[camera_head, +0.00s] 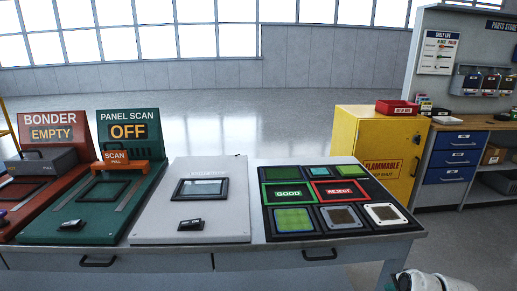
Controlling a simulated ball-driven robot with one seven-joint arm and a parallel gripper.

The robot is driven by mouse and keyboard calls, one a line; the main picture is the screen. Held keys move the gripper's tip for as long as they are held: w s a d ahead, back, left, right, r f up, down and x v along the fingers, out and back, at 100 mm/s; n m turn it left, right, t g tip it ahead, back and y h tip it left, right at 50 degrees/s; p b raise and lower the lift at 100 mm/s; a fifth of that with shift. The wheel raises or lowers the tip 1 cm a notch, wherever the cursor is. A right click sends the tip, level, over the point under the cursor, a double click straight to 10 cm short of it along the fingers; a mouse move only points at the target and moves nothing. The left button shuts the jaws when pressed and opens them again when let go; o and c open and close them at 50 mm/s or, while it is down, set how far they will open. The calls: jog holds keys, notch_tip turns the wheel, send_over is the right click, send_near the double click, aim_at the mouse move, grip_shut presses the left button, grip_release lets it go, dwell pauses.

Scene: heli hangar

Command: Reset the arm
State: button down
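A white rounded part of my arm (438,283) with a dark end shows at the bottom right edge, in front of and below the bench's right end. Most of the arm is cut off by the frame. No gripper fingers show, so I cannot see whether my gripper holds anything.
The bench (390,244) carries a red bonder station (52,118) reading EMPTY, a green panel scan station (127,118) reading OFF, a grey plate (158,215) and a dark tray (350,171) with green and red labels. A yellow flammables cabinet (372,150) stands behind right.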

jog(key=s+a+f+n+g+p, duration=0.1)
jog(key=s+n, duration=0.4)
jog(key=s, duration=0.7)
jog(key=s+a+f+n+g+p, duration=0.1)
jog(key=s+a+n+g, duration=0.3)
jog(key=s, duration=0.9)
jog(key=s+a+f+n+g+p, duration=0.1)
jog(key=s+a+n, duration=0.5)
jog(key=s, duration=0.7)
jog(key=shift+a+f+n+g, duration=0.25)
jog(key=shift+f+n+g, duration=0.05)
jog(key=shift+f+g, duration=0.45)
